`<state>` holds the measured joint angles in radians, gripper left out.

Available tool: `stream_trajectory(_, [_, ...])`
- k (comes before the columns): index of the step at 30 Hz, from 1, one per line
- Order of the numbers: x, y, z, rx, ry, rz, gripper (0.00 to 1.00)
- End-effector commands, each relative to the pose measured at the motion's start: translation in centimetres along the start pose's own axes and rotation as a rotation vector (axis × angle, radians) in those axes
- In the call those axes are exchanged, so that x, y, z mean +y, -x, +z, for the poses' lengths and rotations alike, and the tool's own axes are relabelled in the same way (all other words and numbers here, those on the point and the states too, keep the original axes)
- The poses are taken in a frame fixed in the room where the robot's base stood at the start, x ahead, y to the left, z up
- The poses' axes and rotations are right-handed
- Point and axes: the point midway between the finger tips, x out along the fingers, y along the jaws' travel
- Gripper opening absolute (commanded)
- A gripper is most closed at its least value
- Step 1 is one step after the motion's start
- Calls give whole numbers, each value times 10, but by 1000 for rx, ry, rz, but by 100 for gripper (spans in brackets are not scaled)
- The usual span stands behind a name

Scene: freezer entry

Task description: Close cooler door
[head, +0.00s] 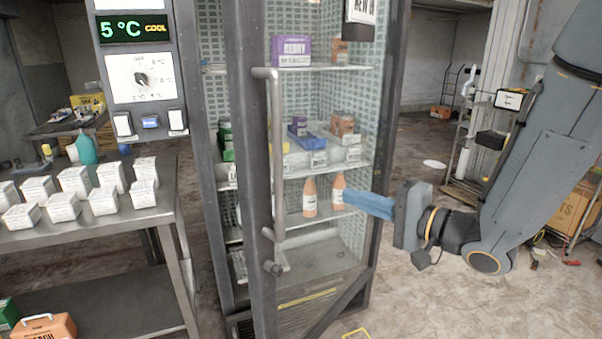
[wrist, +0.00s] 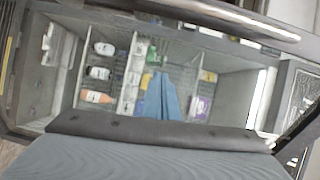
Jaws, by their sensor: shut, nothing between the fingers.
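The cooler (head: 196,150) stands in the centre of the head view. Its glass door (head: 248,130) has a dark frame and stands ajar, with a gap at the left through which shelf goods show. A long grey vertical handle (head: 277,160) is on the door's left side. My gripper (head: 350,199) has blue fingers, shut and empty. It reaches in from the right and overlaps the door's right frame, well right of the handle; I cannot tell whether it touches the door. In the wrist view the shut fingers (wrist: 161,98) point toward shelves with bottles and boxes.
A control panel (head: 139,80) reading 5 °C COOL is left of the cooler. A metal table (head: 150,215) with several white boxes stands at the left, close to the door. A ladder-like rack (head: 460,165) and cardboard boxes (head: 575,215) are at the right. The front right floor is mostly clear.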

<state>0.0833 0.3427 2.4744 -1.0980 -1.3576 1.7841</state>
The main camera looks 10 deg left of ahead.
Motion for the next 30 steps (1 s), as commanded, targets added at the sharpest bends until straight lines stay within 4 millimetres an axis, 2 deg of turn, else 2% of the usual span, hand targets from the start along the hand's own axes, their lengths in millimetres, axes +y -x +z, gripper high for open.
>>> stream_trajectory(3, [-11,0,11,-49,-60,-50,0])
stream_trajectory(8, [-15,-11,14,-63,-77,-63,0])
stream_trajectory(24, [-22,-110,20,-61,-74,-61,0])
stream_trajectory(30, [-22,-132,21,-59,-74,-60,0])
